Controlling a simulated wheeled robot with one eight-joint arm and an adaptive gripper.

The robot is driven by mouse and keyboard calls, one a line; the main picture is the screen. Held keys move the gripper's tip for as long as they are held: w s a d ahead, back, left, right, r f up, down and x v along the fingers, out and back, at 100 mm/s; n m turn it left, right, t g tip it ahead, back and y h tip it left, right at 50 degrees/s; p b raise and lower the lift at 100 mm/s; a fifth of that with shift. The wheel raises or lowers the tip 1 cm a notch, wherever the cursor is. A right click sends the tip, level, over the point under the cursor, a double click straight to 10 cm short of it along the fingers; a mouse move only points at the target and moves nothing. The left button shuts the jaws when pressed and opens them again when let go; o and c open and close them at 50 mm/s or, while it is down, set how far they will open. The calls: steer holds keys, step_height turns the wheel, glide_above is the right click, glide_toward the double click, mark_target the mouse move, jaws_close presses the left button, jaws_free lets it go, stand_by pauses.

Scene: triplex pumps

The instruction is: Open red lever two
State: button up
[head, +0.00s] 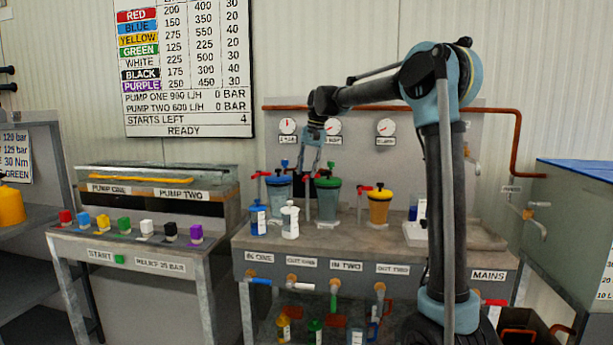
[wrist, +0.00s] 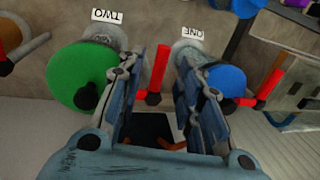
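Red lever two (wrist: 159,68) shows in the wrist view between the green-lidded pot (wrist: 78,72) labelled TWO and the blue-lidded pot (wrist: 226,85) labelled ONE. My gripper (wrist: 166,72) is open, with its blue-grey fingers on either side of the lever. The lever lies close to the left finger; I cannot tell whether they touch. In the head view, my gripper (head: 311,168) points down between the blue pot (head: 278,190) and the green pot (head: 327,196), partly covering the gap.
A yellow pot (head: 379,205) stands farther right. Small blue and white bottles (head: 290,220) stand at the bench front. Gauges and a copper pipe (head: 400,107) are behind.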

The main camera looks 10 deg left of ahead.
steer(key=shift+a+f, duration=0.15)
steer(key=shift+f, duration=0.75)
jaws_close()
